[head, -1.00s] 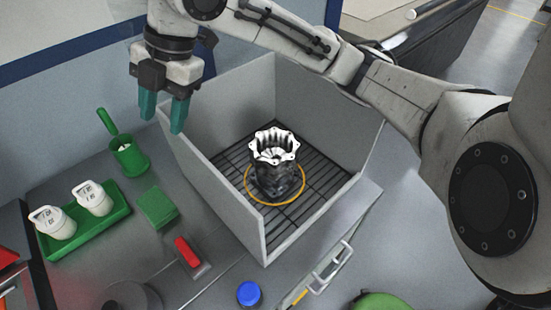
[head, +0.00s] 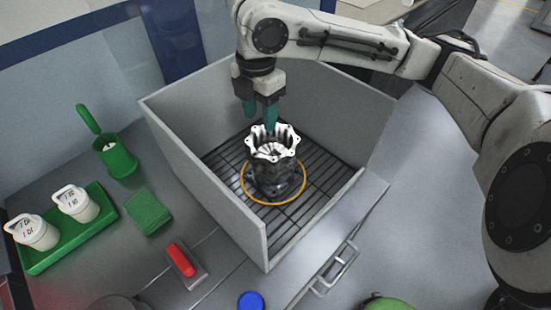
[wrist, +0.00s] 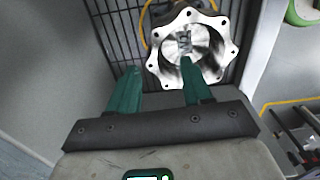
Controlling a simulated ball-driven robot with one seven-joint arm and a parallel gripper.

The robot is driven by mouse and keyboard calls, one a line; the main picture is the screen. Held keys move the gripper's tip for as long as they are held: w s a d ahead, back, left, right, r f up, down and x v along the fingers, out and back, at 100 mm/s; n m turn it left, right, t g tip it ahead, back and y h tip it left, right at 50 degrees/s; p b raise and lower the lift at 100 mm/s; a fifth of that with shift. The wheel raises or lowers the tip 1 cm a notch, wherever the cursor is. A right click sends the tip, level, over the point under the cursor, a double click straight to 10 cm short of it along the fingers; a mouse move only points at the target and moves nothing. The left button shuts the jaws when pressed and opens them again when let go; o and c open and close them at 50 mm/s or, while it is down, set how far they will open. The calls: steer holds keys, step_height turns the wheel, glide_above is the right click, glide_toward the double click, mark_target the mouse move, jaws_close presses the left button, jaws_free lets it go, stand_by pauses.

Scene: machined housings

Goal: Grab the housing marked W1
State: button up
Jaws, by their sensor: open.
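One machined housing (head: 272,170) stands upright on the slatted floor of an open-fronted grey box, inside a yellow ring. It has a bright scalloped flange with bolt holes on top and a dark body below. I cannot read a W1 mark on it. My gripper (head: 260,115) is open and empty, inside the box, above and behind the housing, fingers pointing down. In the wrist view the gripper (wrist: 160,85) has its teal fingers apart; the right finger overlaps the flange of the housing (wrist: 205,45), and the left finger is clear of it.
The grey box (head: 205,185) has high walls on the sides and back. A green tray (head: 85,237) with two white lidded containers, a green cup (head: 115,160), a green block (head: 148,212), a red-handled tool (head: 181,260) and a blue cap (head: 250,300) lie outside it.

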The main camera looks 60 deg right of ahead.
mark_target(258, 128)
steer(key=shift+w+f+p, duration=0.2)
steer(key=shift+f, duration=1.3)
steer(key=shift+w+f+p, duration=0.15)
steer(key=shift+f, duration=1.3)
steer(key=shift+c, duration=0.2)
jaws_close()
steer(key=shift+r, duration=0.1)
